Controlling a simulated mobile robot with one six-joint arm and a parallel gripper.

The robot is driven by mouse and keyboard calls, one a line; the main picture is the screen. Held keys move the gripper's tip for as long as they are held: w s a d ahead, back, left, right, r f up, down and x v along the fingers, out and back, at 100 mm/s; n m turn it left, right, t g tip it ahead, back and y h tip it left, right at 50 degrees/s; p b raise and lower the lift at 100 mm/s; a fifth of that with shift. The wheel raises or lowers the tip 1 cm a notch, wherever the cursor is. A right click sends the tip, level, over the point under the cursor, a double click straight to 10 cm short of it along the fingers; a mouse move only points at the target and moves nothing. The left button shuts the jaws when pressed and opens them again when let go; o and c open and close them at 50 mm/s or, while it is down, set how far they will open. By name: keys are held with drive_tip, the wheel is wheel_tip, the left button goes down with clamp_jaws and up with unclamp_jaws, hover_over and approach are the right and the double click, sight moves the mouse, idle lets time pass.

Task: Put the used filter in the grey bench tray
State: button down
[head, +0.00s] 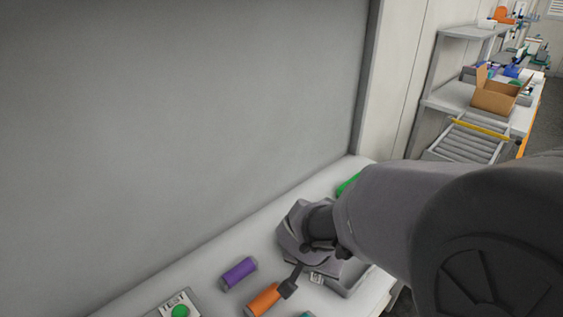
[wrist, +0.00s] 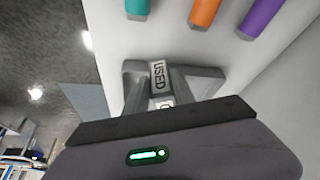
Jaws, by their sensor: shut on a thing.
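The grey bench tray (head: 357,286) sits on the white bench, mostly behind my arm. A USED label (head: 316,278) shows at its near end. In the wrist view the same label (wrist: 158,76) lies between grey sloping edges that look like the tray (wrist: 135,82). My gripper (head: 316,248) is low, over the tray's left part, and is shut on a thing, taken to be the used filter. That thing is largely hidden by my gripper and arm. A second small label (wrist: 167,104) shows below the first, partly covered. I cannot tell whether the held thing touches the tray.
A purple cylinder (head: 239,273), an orange cylinder (head: 263,299) and a teal cylinder (wrist: 138,8) lie on the bench beside the tray. A TEST plate with a green button (head: 180,311) is at the front left. A grey wall stands behind. Shelving with a cardboard box (head: 495,92) is farther right.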

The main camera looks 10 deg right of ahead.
drive_tip(key=w+d, duration=0.1)
drive_tip(key=w, duration=0.1)
drive_tip(key=w+d, duration=0.2)
drive_tip(key=w, duration=0.1)
drive_tip(key=w+d+f, duration=0.1)
drive_tip(key=w+d, duration=0.1)
drive_tip(key=w, duration=0.1)
drive_tip(key=shift+w+d, duration=0.15)
drive_tip(key=shift+w, duration=0.1)
wheel_tip(320, 180, down, 4)
drive_tip(key=shift+r+b, duration=0.1)
drive_tip(key=shift+b, duration=0.8)
drive_tip(key=shift+r, duration=0.15)
drive_tip(key=c, duration=1.5)
unclamp_jaws()
drive_tip(key=shift+w, duration=0.1)
drive_tip(key=o, duration=0.4)
drive_tip(key=shift+o, duration=0.2)
